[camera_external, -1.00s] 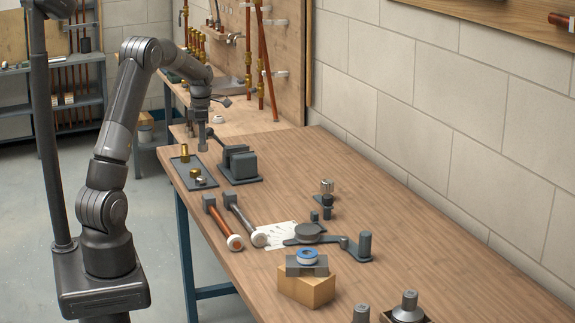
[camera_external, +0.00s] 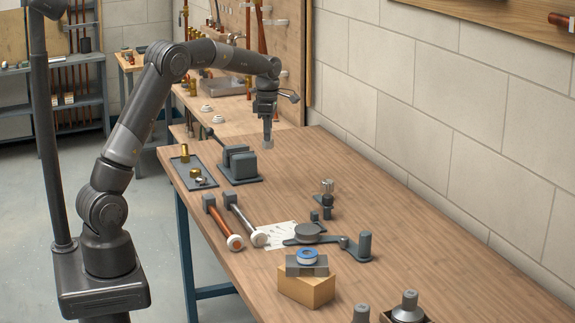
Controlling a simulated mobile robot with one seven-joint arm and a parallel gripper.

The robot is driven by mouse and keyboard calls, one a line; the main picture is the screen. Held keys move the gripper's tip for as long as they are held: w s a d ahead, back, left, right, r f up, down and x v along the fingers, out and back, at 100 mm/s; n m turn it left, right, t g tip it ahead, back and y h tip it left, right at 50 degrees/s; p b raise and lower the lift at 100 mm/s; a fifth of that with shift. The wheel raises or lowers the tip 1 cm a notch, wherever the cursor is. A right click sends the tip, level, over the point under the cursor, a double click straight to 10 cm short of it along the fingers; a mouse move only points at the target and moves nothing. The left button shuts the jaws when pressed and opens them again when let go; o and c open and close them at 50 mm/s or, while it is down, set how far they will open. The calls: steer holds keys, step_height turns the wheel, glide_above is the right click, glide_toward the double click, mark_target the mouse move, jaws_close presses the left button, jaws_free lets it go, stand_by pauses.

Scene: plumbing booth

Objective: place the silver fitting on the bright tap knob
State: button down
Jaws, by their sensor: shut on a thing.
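My gripper (camera_external: 267,131) points down above the far part of the wooden bench, right of the dark vice. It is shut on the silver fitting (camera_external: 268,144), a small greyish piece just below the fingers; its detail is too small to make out. What looks like the bright tap knob (camera_external: 327,186) is a shiny silver top on a small dark stand near the middle of the bench. It is nearer the camera and to the right of my gripper, well apart from the fitting.
The dark vice (camera_external: 240,163) and a tray (camera_external: 207,183) with brass parts are left of my gripper. Two mallet-like tools (camera_external: 240,215), a dark fixture (camera_external: 364,244) and a wooden block (camera_external: 307,290) with a blue-and-white roll lie nearer.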

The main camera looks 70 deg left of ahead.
steer(key=w+d+r+m, duration=0.15)
steer(key=w+d, duration=0.35)
steer(key=d, duration=0.7)
steer(key=w+d+r+m, duration=0.15)
steer(key=w+d, duration=0.35)
steer(key=d, duration=0.7)
glide_toward(327, 180)
steer(key=shift+d, duration=0.15)
steer(key=shift+f, duration=1.95)
steer(key=shift+f, duration=0.15)
steer(key=c, duration=1.2)
jaws_free()
steer(key=shift+c, duration=0.2)
